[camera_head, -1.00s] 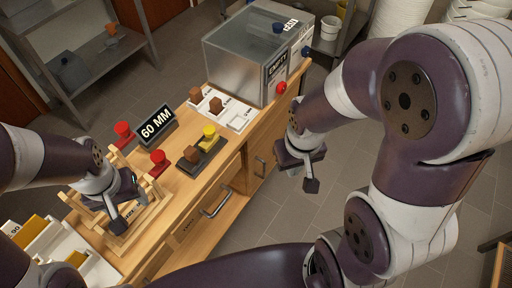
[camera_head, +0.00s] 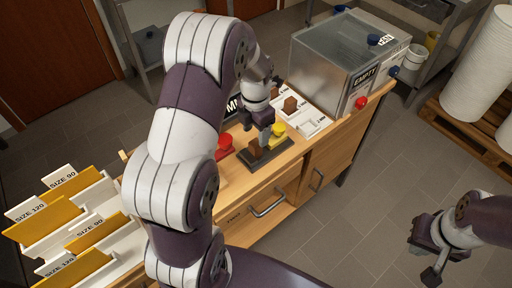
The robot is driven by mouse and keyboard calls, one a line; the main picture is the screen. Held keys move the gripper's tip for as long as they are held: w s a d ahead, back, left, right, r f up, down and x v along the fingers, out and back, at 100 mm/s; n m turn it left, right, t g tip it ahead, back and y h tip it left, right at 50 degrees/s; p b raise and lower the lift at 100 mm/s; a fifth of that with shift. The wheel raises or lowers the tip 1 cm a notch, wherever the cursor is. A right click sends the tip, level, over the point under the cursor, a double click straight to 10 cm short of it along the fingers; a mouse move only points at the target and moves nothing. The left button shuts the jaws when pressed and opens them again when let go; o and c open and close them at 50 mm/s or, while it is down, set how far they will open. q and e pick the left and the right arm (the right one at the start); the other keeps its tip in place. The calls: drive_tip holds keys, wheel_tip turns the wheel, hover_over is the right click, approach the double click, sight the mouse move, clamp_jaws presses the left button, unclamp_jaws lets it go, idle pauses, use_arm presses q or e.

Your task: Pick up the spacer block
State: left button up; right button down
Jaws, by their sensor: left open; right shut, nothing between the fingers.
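Brown blocks are the likeliest spacer blocks; I cannot tell which one the task names. One brown block (camera_head: 290,104) stands on the white labelled cards at the back of the bench. Another brown block (camera_head: 256,151) sits on a dark tray (camera_head: 273,156) beside a yellow knobbed piece (camera_head: 278,131). My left gripper (camera_head: 264,133) is open, pointing down just above and behind the tray's brown block; whether it touches is unclear. My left arm hides much of the bench and most of the size sign (camera_head: 234,104). My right gripper (camera_head: 428,262) is shut and empty over the floor.
A red knobbed piece (camera_head: 224,146) stands left of the tray. A clear-lidded box marked EMPTY (camera_head: 342,62) fills the bench's right end, with a red button (camera_head: 361,103) in front. Size-labelled slots (camera_head: 60,218) are at the left.

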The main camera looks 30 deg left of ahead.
sight(257, 142)
use_arm(q)
wheel_tip(257, 142, down, 5)
drive_tip(key=shift+d+f+p, duration=0.1)
drive_tip(key=shift+f+p, duration=0.05)
drive_tip(key=shift+p, duration=0.3)
drive_tip(key=shift+f, duration=0.2)
drive_tip(key=c, duration=1.1)
drive_tip(key=shift+r, duration=0.15)
drive_tip(key=shift+c, duration=0.2)
